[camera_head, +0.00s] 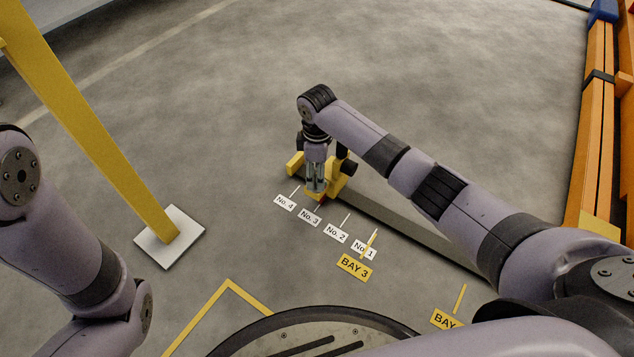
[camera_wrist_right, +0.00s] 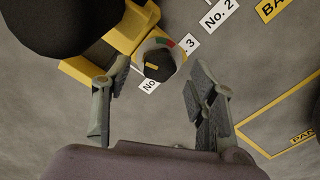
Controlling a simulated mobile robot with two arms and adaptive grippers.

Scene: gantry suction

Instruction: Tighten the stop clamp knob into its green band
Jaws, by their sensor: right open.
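The yellow stop clamp (camera_head: 335,187) sits at the far end of a grey beam on the floor in the head view. In the right wrist view its yellow body (camera_wrist_right: 124,38) carries a black knob (camera_wrist_right: 160,66) with a yellow pointer line. Small red and green bands show on the pale collar beside the knob. My right gripper (camera_head: 316,189) points down over the clamp. In the wrist view its open fingers (camera_wrist_right: 158,68) stand either side of the knob, with gaps showing. Contact cannot be told. My left arm shows at the left; its gripper is out of view.
Floor labels No. 4 to No. 1 (camera_head: 336,232) and a BAY 3 sign (camera_head: 353,266) lie beside the grey beam (camera_head: 400,215). A yellow post on a white plate (camera_head: 160,248) stands left. Orange uprights (camera_head: 590,130) stand right. A large black round part (camera_wrist_right: 60,22) is close to the gripper.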

